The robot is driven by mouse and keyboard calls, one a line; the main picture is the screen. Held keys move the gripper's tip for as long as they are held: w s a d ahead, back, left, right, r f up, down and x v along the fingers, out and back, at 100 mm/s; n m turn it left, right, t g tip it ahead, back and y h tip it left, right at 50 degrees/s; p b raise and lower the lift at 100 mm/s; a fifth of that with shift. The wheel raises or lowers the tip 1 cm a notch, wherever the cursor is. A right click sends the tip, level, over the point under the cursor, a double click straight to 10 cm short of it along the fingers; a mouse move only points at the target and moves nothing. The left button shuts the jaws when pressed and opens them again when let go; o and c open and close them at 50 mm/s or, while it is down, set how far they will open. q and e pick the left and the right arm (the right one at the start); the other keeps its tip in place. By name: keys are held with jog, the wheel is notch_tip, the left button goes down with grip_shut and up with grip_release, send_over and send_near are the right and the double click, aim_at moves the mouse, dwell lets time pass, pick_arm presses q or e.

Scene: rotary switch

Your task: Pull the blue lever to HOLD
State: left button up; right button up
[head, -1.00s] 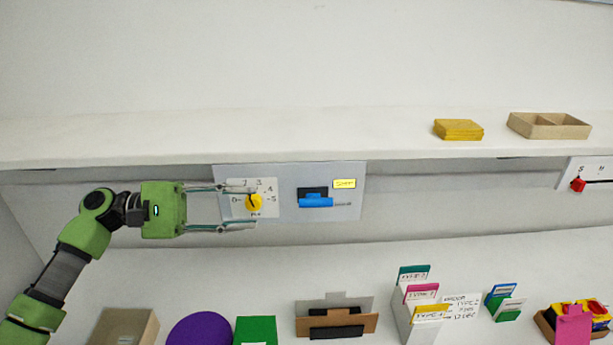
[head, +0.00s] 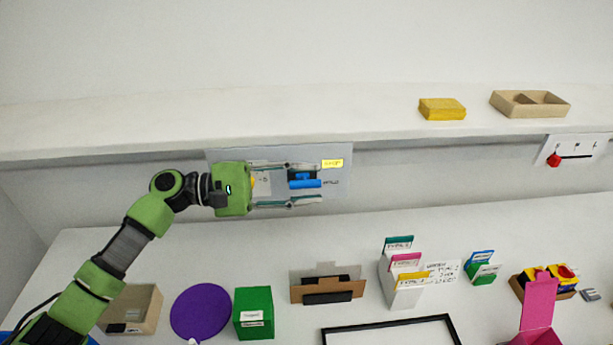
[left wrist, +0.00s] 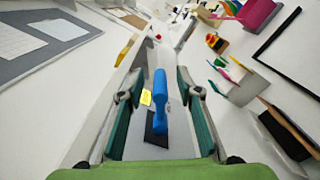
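The blue lever (head: 305,183) sits on a grey panel (head: 336,184) on the wall under the shelf. A yellow label (head: 332,163) is above and to its right, with a small label lower right. My left gripper (head: 304,183) is open, with one finger above and one below the lever. In the left wrist view the blue lever (left wrist: 160,88) stands between the two open fingers (left wrist: 158,105), with gaps on both sides. The yellow dial (head: 253,183) is mostly hidden behind my left gripper. My right gripper is not in view.
A red slider (head: 554,160) is on the right. The desk below holds boxes, file cards and a purple disc (head: 201,312).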

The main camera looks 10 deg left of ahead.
pick_arm(q)
jog(key=shift+d, duration=0.2)
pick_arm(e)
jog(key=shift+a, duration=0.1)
pick_arm(q)
jog(key=shift+f, duration=0.1)
jog(key=shift+c, duration=0.7)
grip_shut()
jog(key=shift+f+b, duration=0.25)
jog(key=shift+b, duration=0.35)
jog(key=shift+s+f+m+b, duration=0.15)
jog(key=shift+f+m+b, duration=0.45)
jog(key=shift+m+b, duration=0.9)
jog(key=shift+s+f+m+b, duration=0.1)
jog(key=shift+f+m+b, duration=0.65)
jog(key=shift+b, duration=1.5)
jog(key=shift+s+f+m+b, duration=0.15)
jog(key=shift+f+m+b, duration=0.3)
jog(key=shift+m+b, duration=1.1)
pick_arm(e)
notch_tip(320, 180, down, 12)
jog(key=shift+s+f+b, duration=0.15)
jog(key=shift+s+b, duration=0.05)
jog(key=shift+b, duration=0.1)
pick_arm(q)
jog(key=shift+n, duration=0.3)
